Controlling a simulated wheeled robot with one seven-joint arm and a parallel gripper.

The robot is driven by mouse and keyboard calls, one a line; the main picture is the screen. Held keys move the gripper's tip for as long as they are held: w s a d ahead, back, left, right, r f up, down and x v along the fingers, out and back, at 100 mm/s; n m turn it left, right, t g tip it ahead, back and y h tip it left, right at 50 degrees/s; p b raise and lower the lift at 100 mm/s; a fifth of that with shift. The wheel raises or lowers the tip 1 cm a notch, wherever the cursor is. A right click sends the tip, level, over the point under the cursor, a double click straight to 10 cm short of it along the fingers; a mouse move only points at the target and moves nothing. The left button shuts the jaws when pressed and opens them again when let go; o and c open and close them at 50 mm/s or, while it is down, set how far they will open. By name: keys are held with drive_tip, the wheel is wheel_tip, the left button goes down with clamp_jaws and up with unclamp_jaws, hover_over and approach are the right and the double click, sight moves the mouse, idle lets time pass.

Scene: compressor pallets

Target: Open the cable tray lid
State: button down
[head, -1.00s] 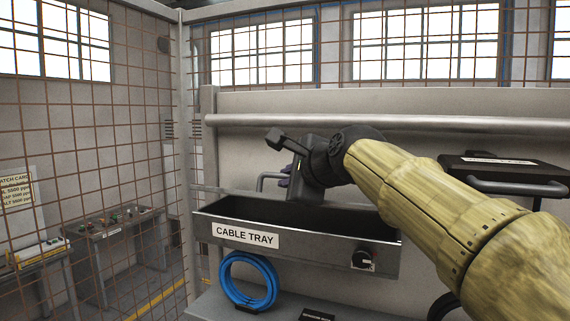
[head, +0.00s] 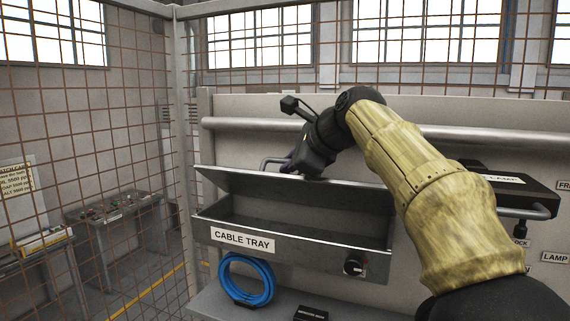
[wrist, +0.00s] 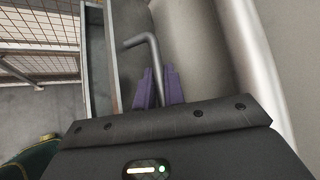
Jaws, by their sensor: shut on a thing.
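The grey metal cable tray (head: 315,250) is on the wall panel, with a white "CABLE TRAY" label on its front. Its lid (head: 330,194) is raised and tilted up at the back, with its underside and part of the tray's inside showing. My gripper (head: 288,166) is at the lid's upper edge, shut on the bent bar handle (head: 268,162). In the wrist view the purple fingers (wrist: 158,80) close around the grey handle (wrist: 152,50). The exact finger contact is partly hidden by my gripper body.
A dark knob (head: 354,264) is on the tray's front right. A horizontal pipe (head: 245,125) runs above. A black box with a bar handle (head: 512,190) stands right, and a mesh fence (head: 135,160) left.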

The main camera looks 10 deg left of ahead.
idle(0.3)
drive_tip(key=c, duration=1.8)
unclamp_jaws()
drive_tip(key=shift+w, duration=0.1)
drive_tip(key=shift+o, duration=0.2)
drive_tip(key=b+v, duration=0.1)
drive_tip(key=v, duration=1.6)
drive_tip(key=shift+d+b, duration=0.2)
drive_tip(key=shift+b, duration=0.15)
drive_tip(key=shift+c, duration=0.2)
